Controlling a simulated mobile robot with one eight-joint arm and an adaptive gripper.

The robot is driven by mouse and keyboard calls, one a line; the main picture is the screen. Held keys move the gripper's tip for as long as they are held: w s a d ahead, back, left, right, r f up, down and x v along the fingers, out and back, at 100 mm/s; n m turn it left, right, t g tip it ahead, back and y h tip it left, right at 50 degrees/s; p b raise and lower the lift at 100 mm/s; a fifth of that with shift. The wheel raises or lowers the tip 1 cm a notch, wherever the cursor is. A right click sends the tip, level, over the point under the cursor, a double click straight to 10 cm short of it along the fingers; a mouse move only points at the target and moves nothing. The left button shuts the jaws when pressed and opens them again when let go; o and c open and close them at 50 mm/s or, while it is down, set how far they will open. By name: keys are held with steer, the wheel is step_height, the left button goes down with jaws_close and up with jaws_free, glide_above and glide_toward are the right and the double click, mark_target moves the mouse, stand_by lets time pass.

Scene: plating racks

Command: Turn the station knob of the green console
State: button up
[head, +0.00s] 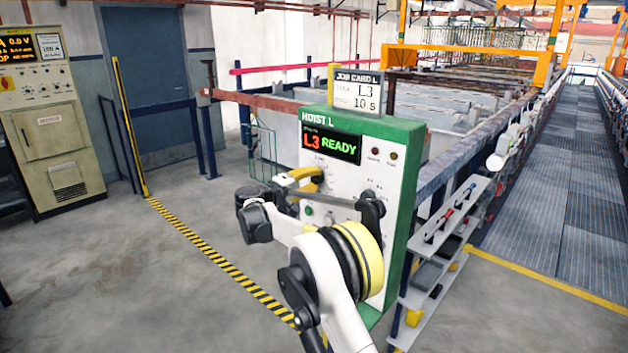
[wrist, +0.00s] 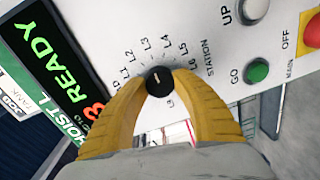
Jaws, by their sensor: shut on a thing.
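The green console (head: 400,215) stands ahead of me, with a white front panel and a display (head: 332,145) reading "L3 READY". The station knob (wrist: 158,82), small, round and black, shows in the wrist view with labels such as L1 to L5 around it. My gripper (wrist: 160,85) has its two yellow fingers closed on the knob's sides. I cannot tell for certain which label the knob's pale mark points to. In the head view my arm and gripper (head: 312,180) cover the knob and part of the panel.
A job card (head: 357,92) reading L3 and 10 s stands on top of the console. A green GO button (wrist: 257,70), an UP button (wrist: 254,9) and a red OFF button (wrist: 313,30) sit near the knob. A shelf rack (head: 440,250) stands right of the console. Open floor lies left.

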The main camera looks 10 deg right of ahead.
stand_by(0.5)
steer(key=o, duration=1.2)
steer(key=v, duration=1.2)
steer(key=shift+r, duration=0.1)
